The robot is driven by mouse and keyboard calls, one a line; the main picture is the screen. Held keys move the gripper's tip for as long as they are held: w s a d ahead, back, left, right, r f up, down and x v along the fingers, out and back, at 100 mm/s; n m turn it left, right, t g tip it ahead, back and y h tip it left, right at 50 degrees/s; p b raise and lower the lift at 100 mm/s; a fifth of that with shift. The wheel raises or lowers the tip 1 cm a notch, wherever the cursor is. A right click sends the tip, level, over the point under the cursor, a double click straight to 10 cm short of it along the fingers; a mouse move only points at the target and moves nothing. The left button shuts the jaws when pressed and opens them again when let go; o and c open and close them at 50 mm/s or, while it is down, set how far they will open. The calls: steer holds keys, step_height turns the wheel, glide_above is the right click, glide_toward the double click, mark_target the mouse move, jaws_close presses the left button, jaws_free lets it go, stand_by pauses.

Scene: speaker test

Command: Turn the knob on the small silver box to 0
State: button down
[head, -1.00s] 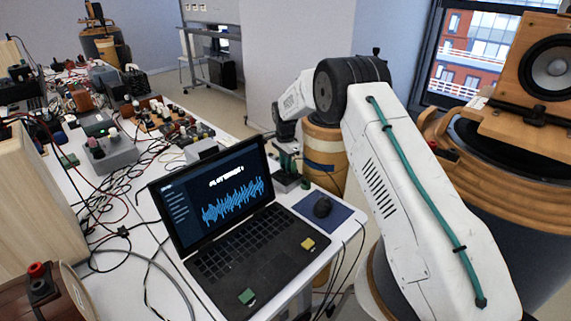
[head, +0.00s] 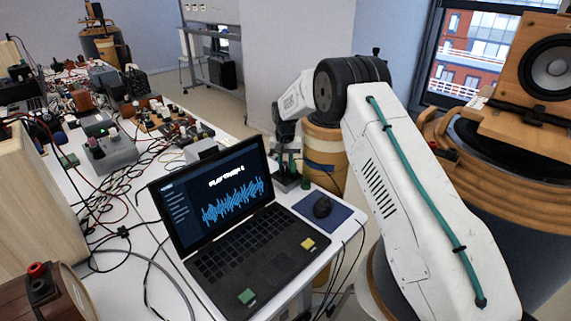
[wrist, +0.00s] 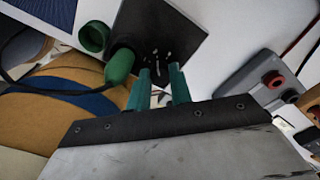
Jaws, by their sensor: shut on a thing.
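The small silver box (head: 287,182) stands behind the laptop, at the table's right edge in the head view. Its black dial plate (wrist: 185,35) with white marks fills the top of the wrist view. My gripper (head: 289,158) reaches down over the box. In the wrist view, the green fingers of my gripper (wrist: 162,72) are shut on the knob at the front of the dial. The fingers mostly hide the knob, and I cannot read its setting. A green plug (wrist: 120,66) with a black cable and a green ring socket (wrist: 94,37) sit beside the dial.
An open laptop (head: 235,235) stands in front of the box. A mouse (head: 322,207) lies on a blue pad (head: 340,215) to its right. A grey box with red terminals (wrist: 255,85) is near my gripper. Loose cables and electronics crowd the table's left.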

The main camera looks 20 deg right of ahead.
mark_target(285, 166)
steer(key=n, duration=0.7)
steer(key=shift+w+r, duration=0.15)
steer(key=shift+r, duration=0.05)
steer(key=n, duration=0.4)
steer(key=shift+n, duration=1.9)
steer(key=c, duration=1.3)
jaws_free()
steer(key=shift+o, duration=0.2)
steer(key=shift+f, duration=0.1)
step_height(285, 166, up, 8)
steer(key=shift+f, duration=0.1)
